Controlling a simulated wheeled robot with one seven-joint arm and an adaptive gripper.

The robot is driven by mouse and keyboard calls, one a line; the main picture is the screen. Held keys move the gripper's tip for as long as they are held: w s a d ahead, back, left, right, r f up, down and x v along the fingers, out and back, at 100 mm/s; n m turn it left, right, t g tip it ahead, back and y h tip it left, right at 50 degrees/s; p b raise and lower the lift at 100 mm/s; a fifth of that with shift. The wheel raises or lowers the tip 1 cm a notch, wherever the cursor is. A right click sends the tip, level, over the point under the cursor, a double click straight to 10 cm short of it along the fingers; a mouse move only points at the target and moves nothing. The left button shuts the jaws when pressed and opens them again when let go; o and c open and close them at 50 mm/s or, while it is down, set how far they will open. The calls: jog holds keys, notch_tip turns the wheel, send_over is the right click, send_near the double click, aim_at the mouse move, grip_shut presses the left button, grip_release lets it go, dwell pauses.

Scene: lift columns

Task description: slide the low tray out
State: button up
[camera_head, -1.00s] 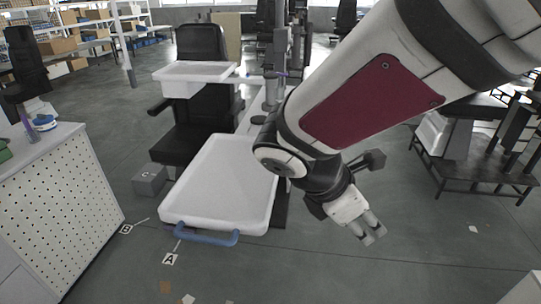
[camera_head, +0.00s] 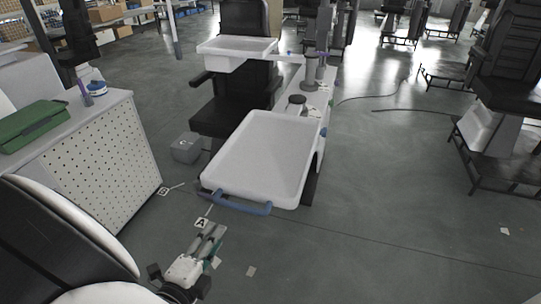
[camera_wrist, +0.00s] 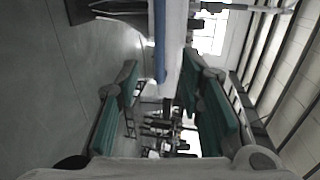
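The low tray (camera_head: 262,150) is a wide white shallow tray on a white column unit, and it looks empty. A blue bar handle (camera_head: 240,203) runs along its front edge. My gripper (camera_head: 213,236) is at the lower left of the head view, in front of and below the handle, apart from it. In the wrist view my gripper (camera_wrist: 160,72) is open, with green-padded fingers wide apart and nothing between them. The handle (camera_wrist: 159,45) shows there as an upright blue strip beyond the fingertips, beside the white tray edge (camera_wrist: 173,40).
A smaller white upper tray (camera_head: 236,47) stands behind, by a black chair (camera_head: 243,105). A perforated cabinet (camera_head: 100,165) with a green case (camera_head: 34,125) on top is at the left. A grey box (camera_head: 186,148) sits on the floor.

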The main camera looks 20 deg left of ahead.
aim_at(236, 208)
jog(key=p+x, duration=0.1)
jog(key=x, duration=1.2)
jog(key=shift+w, duration=0.35)
grip_shut()
jog(key=shift+s, duration=0.1)
